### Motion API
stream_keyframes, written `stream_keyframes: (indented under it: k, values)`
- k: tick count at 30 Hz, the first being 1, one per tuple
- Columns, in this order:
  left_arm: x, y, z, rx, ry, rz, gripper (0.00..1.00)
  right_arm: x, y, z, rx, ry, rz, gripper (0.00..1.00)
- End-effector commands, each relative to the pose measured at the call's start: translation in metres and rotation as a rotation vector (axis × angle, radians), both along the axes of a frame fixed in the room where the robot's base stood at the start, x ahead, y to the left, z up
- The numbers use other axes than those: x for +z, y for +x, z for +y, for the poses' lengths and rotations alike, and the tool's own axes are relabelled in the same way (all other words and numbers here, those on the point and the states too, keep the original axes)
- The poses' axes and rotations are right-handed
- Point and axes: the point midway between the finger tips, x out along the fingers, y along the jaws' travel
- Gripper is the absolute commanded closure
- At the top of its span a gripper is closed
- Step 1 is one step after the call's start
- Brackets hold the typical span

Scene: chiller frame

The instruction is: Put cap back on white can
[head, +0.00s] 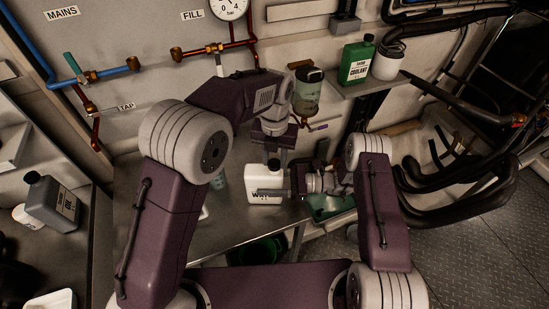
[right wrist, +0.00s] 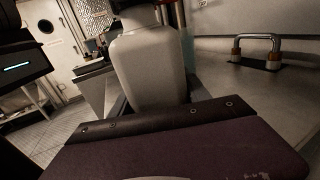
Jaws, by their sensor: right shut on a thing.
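The white can (head: 262,187) stands upright on the bench in the middle of the head view, its label partly covered. My right gripper (head: 272,192) comes in from the right, shut on the can's body, with one finger across the front. The can (right wrist: 148,65) also fills the middle of the right wrist view, beyond a gripper finger; its top is cut off there. My left gripper (head: 274,158) points down right over the can's top. A small dark part shows there, but I cannot tell cap from fingertips, nor whether the jaws are shut.
A green coolant can (head: 356,62) and a white jug (head: 388,62) stand on a shelf at the upper right. A dark oil can (head: 50,203) stands at the left. Pipes with valves (head: 200,50) line the back wall. Black hoses (head: 450,180) crowd the right.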

Motion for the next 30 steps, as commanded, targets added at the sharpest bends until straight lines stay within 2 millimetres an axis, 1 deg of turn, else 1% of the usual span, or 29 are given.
stream_keyframes:
  k: [1,2,11,14,18,21,24,29,30]
  values:
    - [0.001,0.000,0.000,0.001,0.000,-0.001,0.53,0.000,0.000,0.000,-0.001,-0.001,0.000,1.00]
    - [0.001,0.000,0.000,0.001,0.000,-0.001,0.45,0.000,0.000,0.000,-0.001,-0.001,0.000,1.00]
    - [0.001,0.000,0.000,0.002,0.000,-0.001,0.45,0.000,0.000,0.000,-0.001,-0.001,0.000,1.00]
    - [0.011,0.001,0.000,0.002,-0.002,-0.003,0.45,0.000,0.000,0.000,-0.001,-0.001,0.000,1.00]
    - [0.032,0.001,0.000,0.003,-0.002,-0.004,0.45,0.000,0.000,0.000,-0.001,-0.001,0.000,1.00]
    - [0.042,0.001,0.000,0.003,-0.002,-0.002,0.45,0.000,0.000,0.000,0.000,-0.001,0.000,1.00]
    - [0.045,0.000,0.000,0.003,0.000,0.000,0.45,0.000,0.000,0.000,0.000,-0.001,0.000,1.00]
    - [0.045,0.000,0.000,0.003,0.000,0.000,0.45,0.000,0.000,0.000,0.000,-0.001,0.000,1.00]
    - [0.045,0.000,0.000,0.003,0.000,0.000,0.48,0.000,0.000,0.000,0.000,-0.001,0.000,1.00]
